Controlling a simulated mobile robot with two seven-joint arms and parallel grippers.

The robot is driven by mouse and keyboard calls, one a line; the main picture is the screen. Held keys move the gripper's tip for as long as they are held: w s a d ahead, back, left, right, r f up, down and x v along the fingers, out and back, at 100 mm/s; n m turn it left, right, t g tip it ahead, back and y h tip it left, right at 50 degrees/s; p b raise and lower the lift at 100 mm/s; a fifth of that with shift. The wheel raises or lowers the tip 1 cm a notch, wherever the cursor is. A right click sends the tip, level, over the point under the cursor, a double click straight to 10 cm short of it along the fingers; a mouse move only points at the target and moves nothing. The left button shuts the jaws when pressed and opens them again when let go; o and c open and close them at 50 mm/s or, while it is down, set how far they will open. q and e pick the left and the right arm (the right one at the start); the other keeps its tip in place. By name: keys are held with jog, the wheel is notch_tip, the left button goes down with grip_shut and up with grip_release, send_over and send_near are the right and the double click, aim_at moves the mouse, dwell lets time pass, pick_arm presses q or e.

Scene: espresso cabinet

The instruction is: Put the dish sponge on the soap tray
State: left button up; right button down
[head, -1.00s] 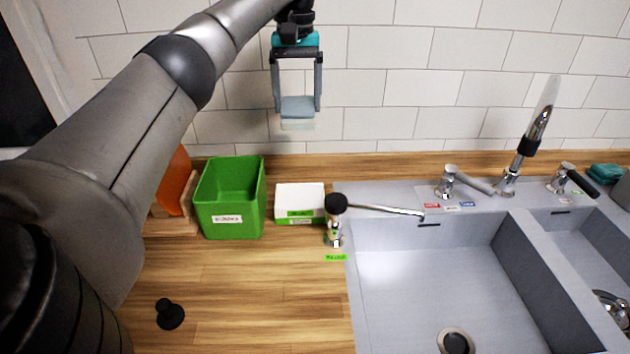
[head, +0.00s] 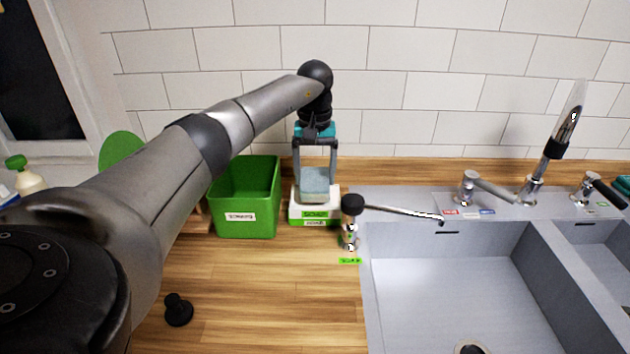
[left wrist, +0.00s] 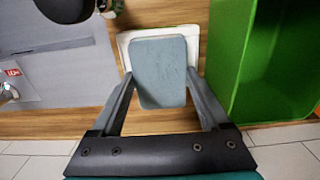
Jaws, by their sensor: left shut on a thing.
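The dish sponge (head: 314,182) is a pale grey-blue block with a lighter layer, held between the fingers of my left gripper (head: 315,176). In the left wrist view the sponge (left wrist: 160,72) sits between the two fingers of the gripper (left wrist: 161,88). The white soap tray (head: 296,207) with a green label stands on the wooden counter directly below the sponge. Its white rim (left wrist: 124,42) shows around the far part of the sponge in the left wrist view. I cannot tell whether sponge and tray touch. My right gripper is not in view.
A green bin (head: 247,205) stands close to the left of the tray. A black knob-like object (head: 178,309) is on the front counter. The tiled wall is behind.

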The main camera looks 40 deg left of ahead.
aim_at(315, 179)
pick_arm(q)
jog(key=shift+f, duration=0.9)
jog(key=o, duration=1)
jog(key=shift+f, duration=0.1)
jog(key=shift+o, duration=0.2)
notch_tip(315, 179, up, 12)
jog(key=p, duration=0.1)
